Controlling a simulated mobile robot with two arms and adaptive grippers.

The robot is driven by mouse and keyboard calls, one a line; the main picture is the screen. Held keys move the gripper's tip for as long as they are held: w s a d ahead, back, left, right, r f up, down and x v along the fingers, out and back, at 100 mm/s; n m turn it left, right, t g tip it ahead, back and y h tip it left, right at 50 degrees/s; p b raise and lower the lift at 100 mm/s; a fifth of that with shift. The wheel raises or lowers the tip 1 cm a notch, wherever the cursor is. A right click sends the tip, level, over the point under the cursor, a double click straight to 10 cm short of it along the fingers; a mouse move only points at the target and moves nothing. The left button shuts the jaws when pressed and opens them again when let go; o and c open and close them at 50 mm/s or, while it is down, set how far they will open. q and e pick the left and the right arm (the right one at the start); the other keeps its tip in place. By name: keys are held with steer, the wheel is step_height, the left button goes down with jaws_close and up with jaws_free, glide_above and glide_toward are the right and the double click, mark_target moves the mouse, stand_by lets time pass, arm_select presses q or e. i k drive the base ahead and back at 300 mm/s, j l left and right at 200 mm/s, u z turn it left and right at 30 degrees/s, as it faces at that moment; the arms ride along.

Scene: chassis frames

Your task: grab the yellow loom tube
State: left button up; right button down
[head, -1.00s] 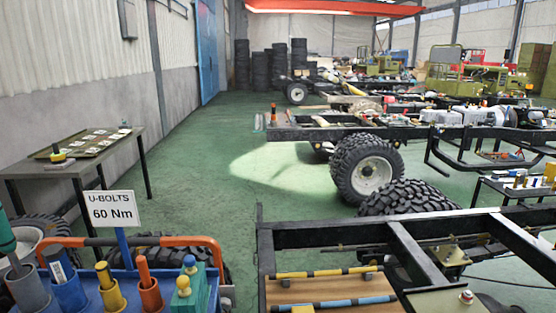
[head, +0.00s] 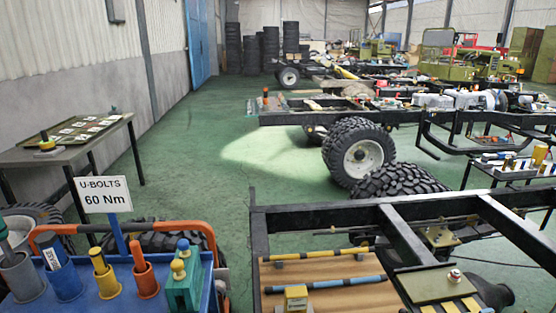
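The yellow loom tube (head: 316,254) lies across a wooden board (head: 345,268) inside the near black chassis frame (head: 259,235). It is a thin yellow tube with dark bands, lying roughly left to right in the picture. A blue tube (head: 325,283) with dark bands lies nearer to me on the same board, apart from it and roughly parallel. Nothing covers the yellow tube. Neither of my grippers shows in the head view.
A yellow block-like item (head: 296,297) stands at the board's near edge. A green plate (head: 436,284) lies right of the board. A blue tool cart (head: 75,290) with upright tools, an orange handle and a U-BOLTS sign (head: 104,194) stands left. Green floor (head: 215,190) is clear beyond.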

mark_target(337, 252)
steer(key=j+z, duration=0.2)
steer(key=z, duration=0.2)
steer(key=j+z, duration=0.2)
steer(key=z, duration=0.15)
steer(key=j+z, duration=0.2)
steer(key=z, duration=0.2)
steer(key=k+j+z, duration=0.15)
steer(key=z, duration=0.2)
